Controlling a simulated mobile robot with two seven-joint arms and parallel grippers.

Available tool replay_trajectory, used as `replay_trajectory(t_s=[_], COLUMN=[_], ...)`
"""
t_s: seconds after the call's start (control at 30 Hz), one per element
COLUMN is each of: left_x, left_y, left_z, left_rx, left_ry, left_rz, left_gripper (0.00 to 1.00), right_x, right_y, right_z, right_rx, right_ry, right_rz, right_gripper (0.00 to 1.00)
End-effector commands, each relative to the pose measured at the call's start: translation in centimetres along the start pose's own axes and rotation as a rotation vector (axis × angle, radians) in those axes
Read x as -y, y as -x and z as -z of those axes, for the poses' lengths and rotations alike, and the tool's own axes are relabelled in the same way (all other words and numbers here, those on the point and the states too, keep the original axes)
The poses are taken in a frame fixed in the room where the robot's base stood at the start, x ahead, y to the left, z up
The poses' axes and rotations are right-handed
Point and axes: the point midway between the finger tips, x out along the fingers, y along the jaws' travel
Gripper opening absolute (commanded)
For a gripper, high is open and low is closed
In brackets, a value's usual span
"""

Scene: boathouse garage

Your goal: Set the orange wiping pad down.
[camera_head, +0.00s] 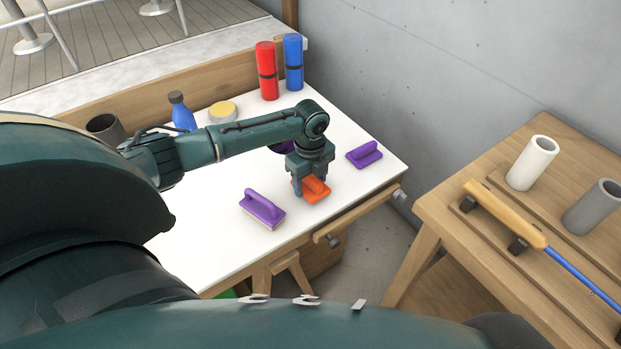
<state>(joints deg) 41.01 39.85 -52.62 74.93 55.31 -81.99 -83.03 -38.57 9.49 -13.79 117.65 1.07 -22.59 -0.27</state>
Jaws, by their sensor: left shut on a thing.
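The orange wiping pad (316,190) is at the white bench top, near its front right edge. My left gripper (311,184) points down over it and is shut on it; the fingers hide part of the pad. I cannot tell whether the pad touches the surface or hangs just above it. A purple pad with a handle (263,208) lies to the left of the orange one, and another purple pad (364,154) lies to the right and behind. My right gripper is not in view.
A red cylinder (267,72) and a blue cylinder (293,64) stand at the back. A blue bottle (181,112), a yellow-topped tin (222,112) and a dark cup (105,129) stand behind my left arm. A wooden table (451,218) with tubes stands right, across a gap. White surface (215,245) is clear front left.

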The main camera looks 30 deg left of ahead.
Motion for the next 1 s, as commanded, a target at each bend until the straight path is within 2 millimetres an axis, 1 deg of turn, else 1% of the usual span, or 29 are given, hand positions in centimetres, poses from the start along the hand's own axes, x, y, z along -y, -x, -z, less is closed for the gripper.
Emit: replay_trajectory(t_s=[0.03,0.2,0.6,1.0], left_x=[0.0,0.0,0.0,0.0], left_y=[-0.4,-0.9,-1.0,-1.6], left_z=[0.0,0.0,0.0,0.0], left_rx=[0.000,0.000,0.000,0.000], left_ry=[0.000,0.000,0.000,0.000], left_rz=[0.000,0.000,0.000,0.000], left_gripper=[0.37,0.37,0.37,0.37], right_x=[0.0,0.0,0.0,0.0], right_y=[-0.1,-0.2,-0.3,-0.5], right_z=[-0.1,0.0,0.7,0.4], right_rx=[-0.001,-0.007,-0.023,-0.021], right_ry=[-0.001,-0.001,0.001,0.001], right_rz=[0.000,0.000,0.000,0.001], right_gripper=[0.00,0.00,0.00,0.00])
